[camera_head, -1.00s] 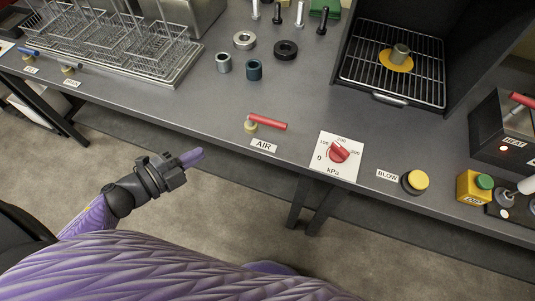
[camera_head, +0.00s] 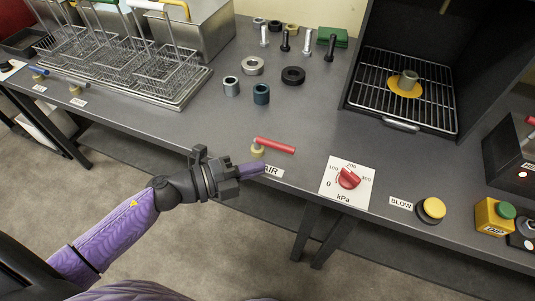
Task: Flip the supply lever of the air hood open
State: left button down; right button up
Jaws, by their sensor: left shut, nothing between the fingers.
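The supply lever (camera_head: 275,145) is a red handle on a small brass-coloured base (camera_head: 257,151) near the bench's front edge. The handle points right, roughly along the edge. A white AIR label (camera_head: 273,171) lies in front of it, partly covered by my gripper. My left gripper (camera_head: 262,168) is shut and empty, with its purple fingertips just in front of the lever's base, apparently not touching it. The air hood (camera_head: 400,123) is the dark box at the right, with a wire rack and a yellow disc carrying a metal collar inside. My right gripper is not in view.
A kPa dial (camera_head: 347,180) with a red knob sits right of the lever. Farther right are a yellow BLOW button (camera_head: 433,208) and a yellow DIP box (camera_head: 493,216). Several rings stand behind the lever, and wire baskets (camera_head: 165,70) at the left. The bench around the lever is clear.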

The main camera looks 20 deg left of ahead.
aim_at(267, 155)
pick_arm(q)
jog(key=w, duration=0.1)
jog(key=w+b, duration=0.1)
jog(key=w+d+f, duration=0.1)
jog(key=w, duration=0.1)
jog(key=shift+w+b, duration=0.35)
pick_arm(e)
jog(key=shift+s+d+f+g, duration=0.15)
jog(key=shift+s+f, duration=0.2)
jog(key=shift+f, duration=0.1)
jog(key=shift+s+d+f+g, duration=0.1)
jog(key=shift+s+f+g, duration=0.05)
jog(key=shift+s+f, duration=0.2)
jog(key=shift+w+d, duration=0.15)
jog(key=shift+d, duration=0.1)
